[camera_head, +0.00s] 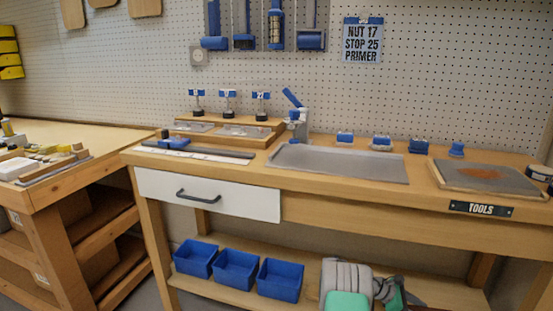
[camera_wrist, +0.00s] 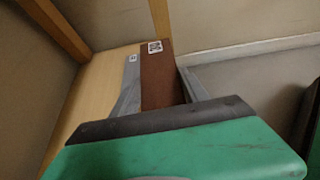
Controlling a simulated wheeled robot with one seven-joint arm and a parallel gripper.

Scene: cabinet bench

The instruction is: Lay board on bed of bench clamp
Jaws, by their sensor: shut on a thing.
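A board (camera_wrist: 158,75), dark reddish brown with a small printed label, runs out from behind my gripper (camera_wrist: 170,115) in the wrist view. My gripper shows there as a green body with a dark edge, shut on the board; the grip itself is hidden. A grey strip with its own label lies along the board's left side. In the head view my gripper (camera_head: 347,303) is low at the bottom, in front of the bench's lower shelf. The bench clamp (camera_head: 298,120), with a raised blue lever, stands on the bench top behind the grey mat. Its bed is hard to make out.
A grey mat (camera_head: 340,163) covers the middle of the bench top. A wooden stand (camera_head: 270,127) with several blue-tagged posts is left of the clamp. Small blue blocks line the back. A tray (camera_head: 490,178) is at right; a white drawer (camera_head: 210,196) and blue bins (camera_head: 235,271) are below.

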